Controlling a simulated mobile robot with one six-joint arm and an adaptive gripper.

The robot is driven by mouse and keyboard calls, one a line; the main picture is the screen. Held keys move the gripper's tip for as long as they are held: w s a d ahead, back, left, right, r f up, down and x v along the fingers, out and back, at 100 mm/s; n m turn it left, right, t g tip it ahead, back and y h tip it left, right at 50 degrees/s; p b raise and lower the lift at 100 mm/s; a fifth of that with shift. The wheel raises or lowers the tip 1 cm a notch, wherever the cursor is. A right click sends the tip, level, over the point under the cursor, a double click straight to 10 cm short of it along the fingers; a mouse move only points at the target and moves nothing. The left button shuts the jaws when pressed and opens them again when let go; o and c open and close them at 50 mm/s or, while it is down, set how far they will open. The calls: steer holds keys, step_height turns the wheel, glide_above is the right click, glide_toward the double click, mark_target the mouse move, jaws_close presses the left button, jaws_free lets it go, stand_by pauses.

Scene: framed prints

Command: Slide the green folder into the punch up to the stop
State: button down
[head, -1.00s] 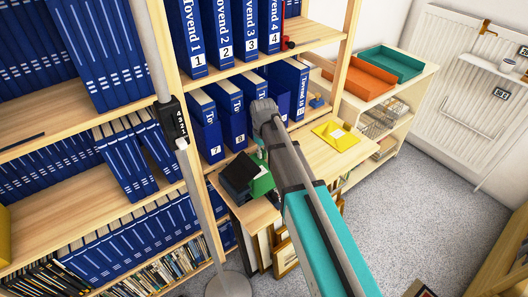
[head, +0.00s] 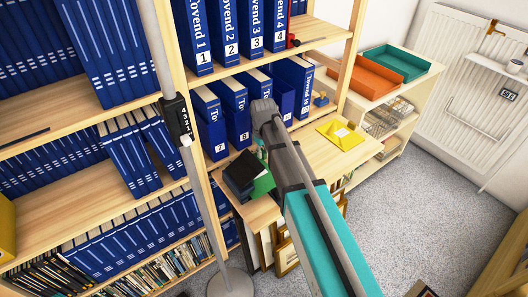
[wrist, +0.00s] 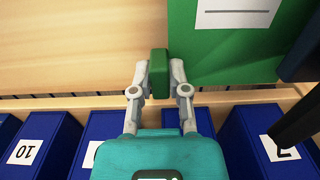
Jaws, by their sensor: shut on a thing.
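The green folder (wrist: 215,62) with a white label fills the upper right of the wrist view. In the head view it (head: 264,184) shows partly, beside my arm and against the black punch (head: 242,170). In the wrist view a black part, seemingly the punch (wrist: 302,120), is cut off at the right edge. My gripper (wrist: 159,76) is shut on a green block at the folder's left edge, which seems to be the folder's grip. In the head view my arm hides the fingers. How deep the folder sits in the punch cannot be told.
Blue numbered binders (head: 209,125) stand on the shelf close behind. A yellow item (head: 340,135) lies on the wooden top to the right. A grey pole (head: 200,200) stands left of the punch. Orange (head: 362,83) and teal (head: 393,63) trays sit further right.

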steer(key=c, duration=0.5)
jaws_free()
steer(key=shift+a, duration=0.1)
steer(key=shift+c, duration=0.2)
steer(key=shift+r, duration=0.1)
steer(key=shift+r+p, duration=3.45)
steer(key=shift+p, duration=0.1)
steer(key=shift+s, duration=0.1)
steer(key=s+d+r+m+p, duration=0.2)
steer(key=s+d+m, duration=0.1)
steer(key=s+d, duration=0.4)
steer(key=s+d+r+m+p, duration=0.2)
steer(key=s+d+m, duration=0.2)
steer(key=s+d, duration=0.4)
steer(key=d, duration=0.3)
steer(key=shift+s+d, duration=0.3)
